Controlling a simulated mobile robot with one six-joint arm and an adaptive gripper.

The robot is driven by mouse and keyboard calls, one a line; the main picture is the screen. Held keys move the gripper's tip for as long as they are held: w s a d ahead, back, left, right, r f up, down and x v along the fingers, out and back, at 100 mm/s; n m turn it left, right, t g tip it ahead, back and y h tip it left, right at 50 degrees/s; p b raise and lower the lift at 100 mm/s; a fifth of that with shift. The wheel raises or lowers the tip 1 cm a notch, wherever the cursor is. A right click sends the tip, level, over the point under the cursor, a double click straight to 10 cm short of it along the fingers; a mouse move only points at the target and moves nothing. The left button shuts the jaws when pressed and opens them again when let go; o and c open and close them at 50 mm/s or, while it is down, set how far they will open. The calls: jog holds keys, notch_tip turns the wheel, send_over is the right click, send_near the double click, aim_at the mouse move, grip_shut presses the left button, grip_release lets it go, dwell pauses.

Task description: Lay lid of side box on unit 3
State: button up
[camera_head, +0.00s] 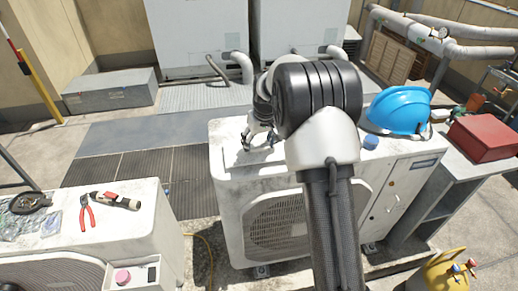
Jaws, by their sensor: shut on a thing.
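My gripper (259,142) is low over the top of the middle white condenser unit (225,215), at its left part. It is shut on what looks like the lid (250,161), a thin pale plate lying flat at or just above the unit's top. The lid is nearly the same colour as the top, and my arm hides its right part. I cannot tell whether it fully touches the top. No unit number is readable. A small pale box (146,284) with a pink round part is at the lower left unit's side.
A blue hard hat (399,109) and a small blue item (371,142) are on the middle unit's right part. A red box (483,136) sits on a grey stand at right. Red pliers (86,213) lie on the left unit (150,209). A yellow cylinder (440,275) stands lower right.

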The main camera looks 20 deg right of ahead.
jog(key=shift+f, duration=1)
jog(key=shift+f, duration=0.2)
jog(key=o, duration=1.2)
jog(key=shift+o, duration=0.2)
jog(key=shift+r, duration=0.1)
